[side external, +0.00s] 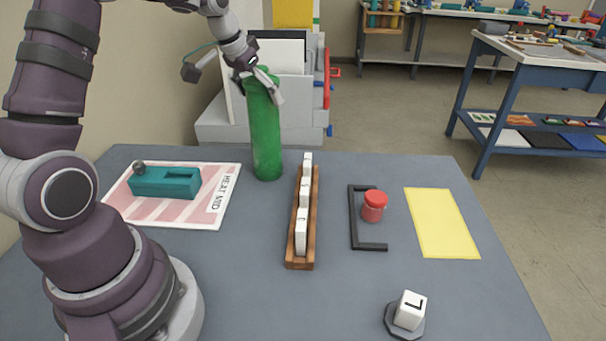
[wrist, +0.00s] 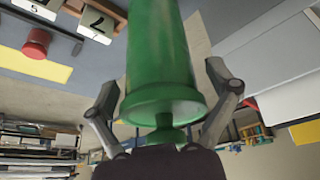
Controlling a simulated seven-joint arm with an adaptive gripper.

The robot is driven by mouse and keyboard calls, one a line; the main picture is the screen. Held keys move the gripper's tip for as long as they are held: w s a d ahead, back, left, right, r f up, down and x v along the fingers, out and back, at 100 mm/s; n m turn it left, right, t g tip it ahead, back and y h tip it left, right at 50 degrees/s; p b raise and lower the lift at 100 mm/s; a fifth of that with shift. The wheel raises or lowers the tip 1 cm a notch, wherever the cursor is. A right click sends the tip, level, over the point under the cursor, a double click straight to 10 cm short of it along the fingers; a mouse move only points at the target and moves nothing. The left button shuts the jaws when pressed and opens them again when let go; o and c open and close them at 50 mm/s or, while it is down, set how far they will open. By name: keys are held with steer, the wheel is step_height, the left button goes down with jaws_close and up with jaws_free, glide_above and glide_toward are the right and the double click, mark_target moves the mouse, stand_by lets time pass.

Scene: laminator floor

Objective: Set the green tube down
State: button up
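The green tube (side external: 263,130) is a tall cylinder with a flared rim and a small knob at its top end. It is nearly upright at the back of the table, left of the wooden rack. Its lower end appears at the tabletop, but I cannot be sure it touches. My gripper (side external: 262,85) is at the tube's top. In the wrist view, the fingers of my gripper (wrist: 164,78) straddle the green tube (wrist: 160,50), with narrow gaps showing on both sides. The gripper looks open around it.
The wooden rack (side external: 295,258) holds several white tiles. Left is a teal block (side external: 165,182) on a pink-striped mat (side external: 135,216). Right are a black bracket (side external: 354,220), a red jar (side external: 374,206), a yellow sheet (side external: 442,222) and a lettered cube (side external: 410,310). The front middle is clear.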

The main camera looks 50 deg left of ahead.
steer(key=shift+r, duration=0.15)
steer(key=v, duration=1.2)
steer(key=s+d+f+m, duration=0.1)
steer(key=s+d, duration=0.2)
steer(key=d, duration=0.4)
steer(key=s+d+f+m, duration=0.1)
steer(key=s+d, duration=0.2)
steer(key=d, duration=0.4)
steer(key=s+d+f, duration=0.1)
steer(key=s+f, duration=0.3)
steer(key=s, duration=0.1)
steer(key=shift+s+d+f+t+h, duration=0.2)
steer(key=shift+d+f+t+h, duration=0.1)
steer(key=shift+t, duration=0.1)
